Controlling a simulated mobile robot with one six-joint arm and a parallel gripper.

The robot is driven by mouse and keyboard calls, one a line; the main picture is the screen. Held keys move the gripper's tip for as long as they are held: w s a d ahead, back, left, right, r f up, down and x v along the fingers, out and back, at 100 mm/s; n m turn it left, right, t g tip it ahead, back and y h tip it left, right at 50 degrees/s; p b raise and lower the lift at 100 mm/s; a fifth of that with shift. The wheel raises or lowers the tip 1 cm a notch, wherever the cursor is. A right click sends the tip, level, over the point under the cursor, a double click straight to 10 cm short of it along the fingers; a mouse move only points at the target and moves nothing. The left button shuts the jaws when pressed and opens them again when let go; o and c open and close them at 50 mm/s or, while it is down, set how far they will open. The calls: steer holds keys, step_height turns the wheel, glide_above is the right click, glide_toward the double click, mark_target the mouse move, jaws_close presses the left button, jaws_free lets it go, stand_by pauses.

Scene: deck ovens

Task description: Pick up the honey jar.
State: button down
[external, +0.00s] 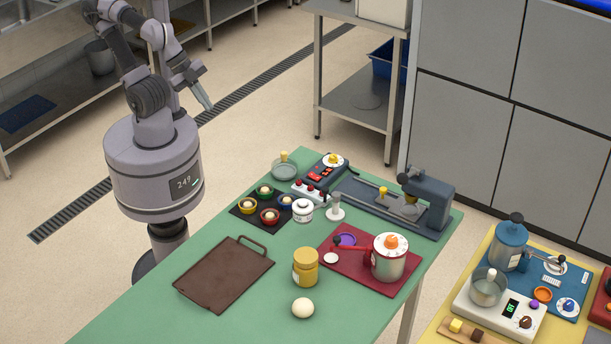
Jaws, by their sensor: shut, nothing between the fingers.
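The honey jar (305,267) is a yellow-lidded jar with amber contents and a pale label. It stands upright on the green table, left of the dark red mat and right of the brown tray. My gripper (208,105) hangs in the air beyond the table's far left side, over the floor, well away from the jar. Its fingers are together with nothing between them. Nothing blocks the view of the jar.
A white egg-shaped object (302,308) lies in front of the jar. The brown tray (223,275) lies to its left. A red-armed device (388,257) stands on the dark red mat (400,289). Small coloured bowls (264,191) and a white jar (303,211) stand behind.

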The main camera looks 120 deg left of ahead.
steer(key=c, duration=2.2)
jaws_free()
steer(key=shift+c, duration=1.2)
jaws_free()
steer(key=n+h, duration=0.2)
steer(key=n, duration=0.2)
glide_above(311, 265)
steer(key=s+a, duration=0.2)
steer(key=s, duration=0.8)
step_height(311, 265, down, 11)
steer(key=shift+t, duration=0.4)
steer(key=b+x, duration=0.2)
steer(key=x, duration=0.4)
steer(key=b+x, duration=0.2)
steer(key=x, duration=0.3)
steer(key=b+x, duration=0.2)
steer(key=x, duration=0.4)
steer(key=shift+s+d+f+b, duration=0.2)
steer(key=shift+f+b, duration=0.1)
steer(key=shift+f, duration=0.15)
steer(key=shift+r, duration=0.1)
